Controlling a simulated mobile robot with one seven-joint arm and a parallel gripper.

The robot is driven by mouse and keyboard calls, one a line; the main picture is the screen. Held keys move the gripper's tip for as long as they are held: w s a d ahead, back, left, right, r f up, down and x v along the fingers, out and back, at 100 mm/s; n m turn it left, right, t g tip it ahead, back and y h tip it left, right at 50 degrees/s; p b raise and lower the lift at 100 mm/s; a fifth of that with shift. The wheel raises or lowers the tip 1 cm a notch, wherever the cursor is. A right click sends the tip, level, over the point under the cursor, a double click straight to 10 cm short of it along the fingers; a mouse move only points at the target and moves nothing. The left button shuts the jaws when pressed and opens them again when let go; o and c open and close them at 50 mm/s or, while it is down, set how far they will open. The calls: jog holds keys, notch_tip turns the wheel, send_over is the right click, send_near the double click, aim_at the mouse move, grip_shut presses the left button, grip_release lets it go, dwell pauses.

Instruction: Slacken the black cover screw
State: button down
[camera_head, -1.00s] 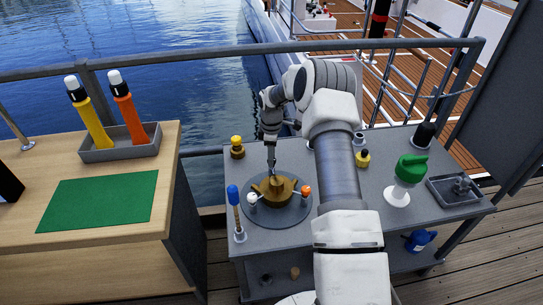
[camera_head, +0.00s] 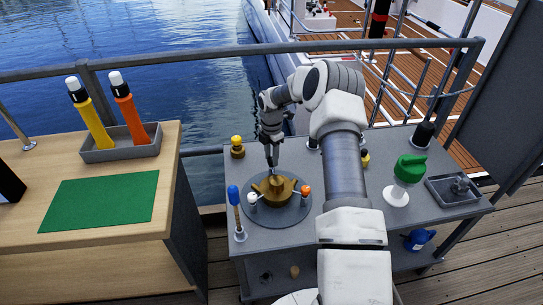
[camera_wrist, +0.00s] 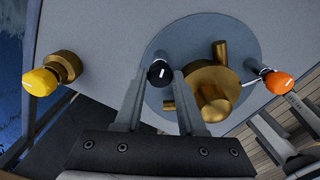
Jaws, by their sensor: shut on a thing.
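The black cover screw (camera_wrist: 158,72) shows in the wrist view as a round black knob with a white mark, between my fingertips. My gripper (camera_wrist: 164,82) is shut on it. In the head view my gripper (camera_head: 271,168) points down at the back edge of the brass housing (camera_head: 274,186), and it hides the black knob there. The housing sits on a round grey plate (camera_head: 285,215) and also shows in the wrist view (camera_wrist: 212,90). An orange-topped screw (camera_head: 305,190) stands at its right and a white-topped one (camera_head: 251,198) at its left.
A yellow-topped brass fitting (camera_head: 237,147) stands behind left of the plate. A blue-topped tool (camera_head: 234,197) stands at the front left. A green-topped item (camera_head: 410,170) and a grey tray (camera_head: 455,190) are at the right. A wooden table (camera_head: 60,225) stands at far left.

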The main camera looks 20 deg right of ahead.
aim_at(271, 159)
jog(key=shift+n, duration=0.3)
jog(key=c, duration=0.5)
grip_release()
notch_tip(271, 159, up, 18)
jog(key=p, duration=0.2)
jog(key=shift+f+p, duration=0.2)
jog(key=shift+p, duration=0.1)
